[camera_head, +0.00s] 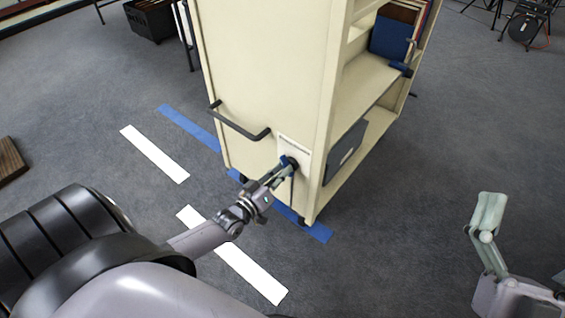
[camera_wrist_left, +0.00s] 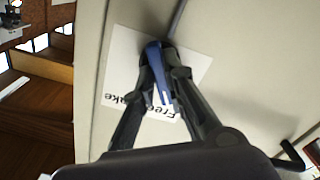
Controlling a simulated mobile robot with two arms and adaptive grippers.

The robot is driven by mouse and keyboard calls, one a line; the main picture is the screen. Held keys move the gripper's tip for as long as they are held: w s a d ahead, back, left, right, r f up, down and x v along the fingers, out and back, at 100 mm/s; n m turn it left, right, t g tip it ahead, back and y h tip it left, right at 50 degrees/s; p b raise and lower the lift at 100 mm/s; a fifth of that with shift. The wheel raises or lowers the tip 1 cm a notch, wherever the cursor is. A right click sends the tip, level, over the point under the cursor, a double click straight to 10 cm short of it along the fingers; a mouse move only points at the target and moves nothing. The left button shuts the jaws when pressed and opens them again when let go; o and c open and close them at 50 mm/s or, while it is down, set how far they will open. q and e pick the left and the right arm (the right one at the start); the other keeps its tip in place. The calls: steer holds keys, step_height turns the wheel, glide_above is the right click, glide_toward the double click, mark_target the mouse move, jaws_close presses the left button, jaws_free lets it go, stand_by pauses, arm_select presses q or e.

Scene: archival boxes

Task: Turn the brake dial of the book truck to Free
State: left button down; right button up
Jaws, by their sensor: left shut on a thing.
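The book truck (camera_head: 275,70) is a tall cream cart, its end panel facing me. The blue brake dial (camera_head: 286,161) sits low on that panel, over a white label card (camera_head: 296,146). My left gripper (camera_head: 280,173) is shut on the dial. In the left wrist view its fingers (camera_wrist_left: 161,75) stand on both sides of the blue dial grip (camera_wrist_left: 155,68). The label (camera_wrist_left: 123,58) shows "Free" and part of "Brake" upside down; a white mark is on the grip's lower part, near the words. My right gripper (camera_head: 487,215) is at the lower right, away from the truck; its opening is unclear.
A dark push handle (camera_head: 238,125) sticks out of the end panel, left of and above the dial. Blue tape (camera_head: 186,127) and white tape strips (camera_head: 153,153) lie on the grey carpet. Blue and grey boxes (camera_head: 346,150) stand on the truck's shelves.

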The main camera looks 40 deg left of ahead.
arm_select(q)
steer(key=shift+n, duration=0.3)
arm_select(e)
steer(key=shift+w+f, duration=0.2)
steer(key=shift+f, duration=0.05)
arm_select(q)
steer(key=c, duration=1.6)
jaws_free()
steer(key=shift+c, duration=0.2)
steer(key=s+a, duration=0.1)
steer(key=s, duration=1.1)
